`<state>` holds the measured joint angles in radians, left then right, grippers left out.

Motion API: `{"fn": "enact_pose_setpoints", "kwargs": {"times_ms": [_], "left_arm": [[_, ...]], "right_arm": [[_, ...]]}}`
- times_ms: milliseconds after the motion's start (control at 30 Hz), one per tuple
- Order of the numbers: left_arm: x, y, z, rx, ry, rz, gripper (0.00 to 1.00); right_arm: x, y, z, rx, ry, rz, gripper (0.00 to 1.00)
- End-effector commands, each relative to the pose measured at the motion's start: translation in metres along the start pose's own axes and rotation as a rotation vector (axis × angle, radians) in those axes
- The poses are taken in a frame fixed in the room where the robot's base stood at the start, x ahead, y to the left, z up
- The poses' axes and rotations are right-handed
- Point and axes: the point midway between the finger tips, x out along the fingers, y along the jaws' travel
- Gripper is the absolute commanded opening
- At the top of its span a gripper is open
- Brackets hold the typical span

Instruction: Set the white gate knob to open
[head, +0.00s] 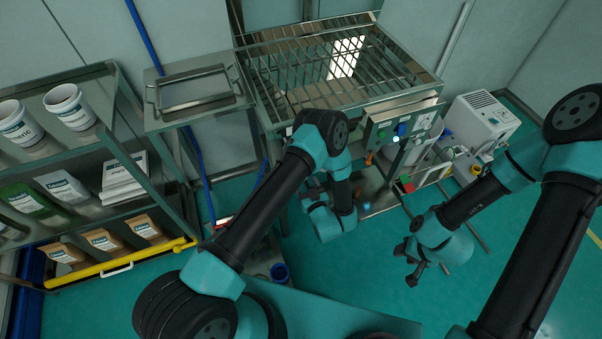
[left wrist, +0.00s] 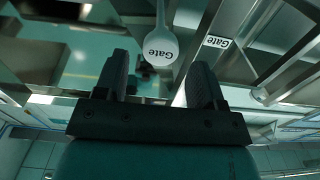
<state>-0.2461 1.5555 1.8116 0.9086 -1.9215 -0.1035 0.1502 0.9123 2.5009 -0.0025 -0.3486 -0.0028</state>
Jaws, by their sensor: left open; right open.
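The white gate knob (left wrist: 160,47) is a round disc marked "Gate" on a pale stem in the left wrist view. A white "Gate" label (left wrist: 217,41) is on the metal frame to its right. My left gripper (left wrist: 160,64) is open, with the knob between and slightly beyond its two fingertips; I see no grip on it. My right gripper (head: 412,266) is open and empty over the green floor, right of the sieve.
The metal sieve (head: 300,105) stands at the back, with a control box (head: 400,122) on its front. A side table (head: 170,122) holds a metal tray (head: 192,92). A shelf (head: 85,140) with tubs and bags is at left. A white machine (head: 485,120) stands at right.

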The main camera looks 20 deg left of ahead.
Motion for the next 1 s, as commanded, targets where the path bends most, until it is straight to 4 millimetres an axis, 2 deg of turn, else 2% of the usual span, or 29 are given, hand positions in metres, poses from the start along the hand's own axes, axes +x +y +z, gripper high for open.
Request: {"fn": "enact_pose_setpoints", "kwargs": {"times_ms": [100, 300, 500, 733, 1000], "left_arm": [[0.021, -0.001, 0.0, -0.002, 0.0, -0.004, 0.63], [0.049, 0.0, 0.0, -0.002, 0.0, -0.003, 0.63], [0.059, 0.0, 0.0, 0.0, -0.001, 0.0, 0.63], [0.059, 0.0, 0.0, 0.0, -0.001, 0.0, 0.63], [0.059, 0.0, 0.0, 0.0, 0.0, 0.0, 0.38]], "right_arm": [[0.0, 0.0, 0.0, 0.0, 0.0, 0.0, 0.43], [0.0, 0.0, 0.0, 0.0, 0.0, 0.0, 0.43], [0.0, 0.0, 0.0, 0.0, 0.0, 0.0, 0.43], [0.0, 0.0, 0.0, 0.0, 0.0, 0.0, 0.43], [0.0, 0.0, 0.0, 0.0, 0.0, 0.0, 0.43]]}}
